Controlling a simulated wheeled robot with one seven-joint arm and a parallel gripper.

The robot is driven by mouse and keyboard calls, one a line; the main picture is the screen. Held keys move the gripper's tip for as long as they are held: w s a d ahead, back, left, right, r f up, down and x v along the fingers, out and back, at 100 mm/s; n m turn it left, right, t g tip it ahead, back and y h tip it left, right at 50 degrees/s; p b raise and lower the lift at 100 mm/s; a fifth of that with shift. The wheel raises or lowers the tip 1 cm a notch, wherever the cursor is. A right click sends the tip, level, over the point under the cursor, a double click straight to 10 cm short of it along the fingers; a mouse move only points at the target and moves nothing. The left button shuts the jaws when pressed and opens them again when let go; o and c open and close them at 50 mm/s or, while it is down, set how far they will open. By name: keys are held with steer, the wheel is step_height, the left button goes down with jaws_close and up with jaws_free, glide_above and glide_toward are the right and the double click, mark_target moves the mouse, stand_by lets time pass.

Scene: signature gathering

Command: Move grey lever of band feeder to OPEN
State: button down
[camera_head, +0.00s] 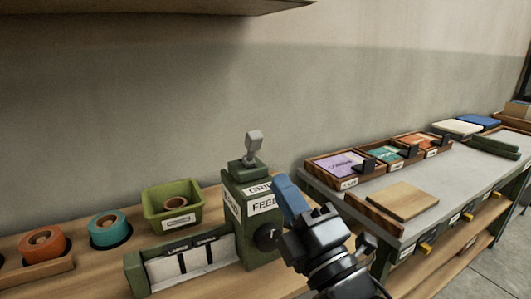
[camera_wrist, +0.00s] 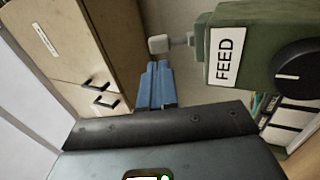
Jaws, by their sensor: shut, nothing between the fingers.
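The green band feeder (camera_head: 258,215) stands on the wooden bench, with white labels and a black knob (camera_head: 268,237) on its front. Its grey lever (camera_head: 253,142) rises from the top, nearly upright in the head view. In the wrist view the lever (camera_wrist: 170,43) juts from the green feeder (camera_wrist: 258,38), just past the fingertips. My gripper (camera_head: 281,181) is at the front right of the feeder, its blue fingers closed together and empty. The fingertips (camera_wrist: 156,66) look close to the lever but apart from it. The "OPEN" marking is not readable.
A green bin (camera_head: 172,207) and teal (camera_head: 109,231) and orange (camera_head: 42,245) rolls are left of the feeder. A grey table (camera_head: 455,180) at right carries trays of coloured booklets (camera_head: 385,156) and a wooden board (camera_head: 402,200). The space above the feeder is clear.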

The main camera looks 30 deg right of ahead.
mark_target(258, 145)
steer(key=p+x, duration=0.1)
steer(key=x, duration=0.6)
steer(key=shift+w, duration=0.1)
steer(key=shift+p, duration=0.3)
